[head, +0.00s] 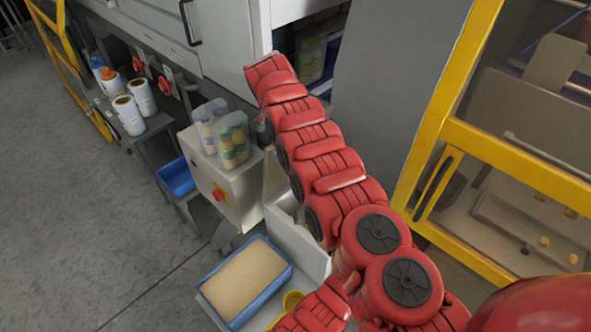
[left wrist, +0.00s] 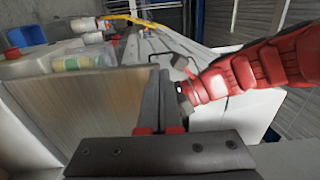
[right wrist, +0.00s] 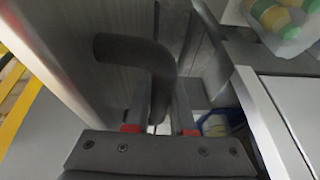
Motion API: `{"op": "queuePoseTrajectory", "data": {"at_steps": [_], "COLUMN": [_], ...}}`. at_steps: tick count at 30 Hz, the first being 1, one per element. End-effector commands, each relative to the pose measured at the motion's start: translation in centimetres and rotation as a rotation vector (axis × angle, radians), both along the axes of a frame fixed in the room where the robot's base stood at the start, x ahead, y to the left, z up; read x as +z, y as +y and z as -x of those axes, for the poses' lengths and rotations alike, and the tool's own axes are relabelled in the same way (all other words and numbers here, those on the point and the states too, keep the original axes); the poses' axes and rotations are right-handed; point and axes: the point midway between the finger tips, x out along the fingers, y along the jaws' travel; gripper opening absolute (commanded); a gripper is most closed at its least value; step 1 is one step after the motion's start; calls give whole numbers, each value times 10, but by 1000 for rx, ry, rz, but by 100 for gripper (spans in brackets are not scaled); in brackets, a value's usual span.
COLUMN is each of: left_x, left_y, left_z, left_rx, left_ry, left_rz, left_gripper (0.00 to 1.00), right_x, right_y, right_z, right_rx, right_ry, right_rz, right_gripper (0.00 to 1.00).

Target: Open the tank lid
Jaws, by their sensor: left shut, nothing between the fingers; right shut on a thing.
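My right gripper (right wrist: 160,112) is shut on a dark curved handle (right wrist: 140,60) in the right wrist view. The handle stands in front of a grey panel (right wrist: 125,20); whether it belongs to the tank lid I cannot tell. My left gripper (left wrist: 160,105) is shut and empty in the left wrist view, beside the edge of a brownish panel (left wrist: 95,105). In the head view a red arm of mine runs up the middle and hides much of the work area, including the fingertips. I cannot make out the tank lid with certainty.
A tall grey panel (head: 375,100) stands between the white cabinet (head: 225,40) and a yellow frame (head: 480,150). A beige-topped blue tray (head: 245,280) sits low in front. Clear boxes of bottles (head: 225,135) top a switch box (head: 232,190). Open floor (head: 70,230) lies left.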

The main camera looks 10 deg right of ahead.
Motion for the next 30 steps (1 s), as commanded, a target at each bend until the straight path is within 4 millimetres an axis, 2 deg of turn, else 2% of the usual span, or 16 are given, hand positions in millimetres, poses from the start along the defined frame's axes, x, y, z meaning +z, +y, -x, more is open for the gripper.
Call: {"op": "queuePoseTrajectory", "data": {"at_steps": [1,14,19,25,26,30], "left_x": [0,1,5,5,5,6], "left_y": [2,4,13,15,16,16], "left_z": [-2,-6,-18,-20,-20,-20], "left_rx": [0,-1,1,3,3,5], "left_ry": [0,0,-2,0,0,-1], "left_rz": [0,0,-1,0,0,0], "left_gripper": [0,0,0,0,0,0], "right_x": [-6,-6,-6,-6,-6,-6], "right_y": [4,3,3,-1,-1,-3], "right_z": [3,3,4,5,5,5], "right_rx": [5,5,4,-3,-3,-6], "right_ry": [13,13,15,22,23,23], "right_rz": [-3,-3,-2,2,2,5], "right_gripper": [0,0,0,0,32,34]}}
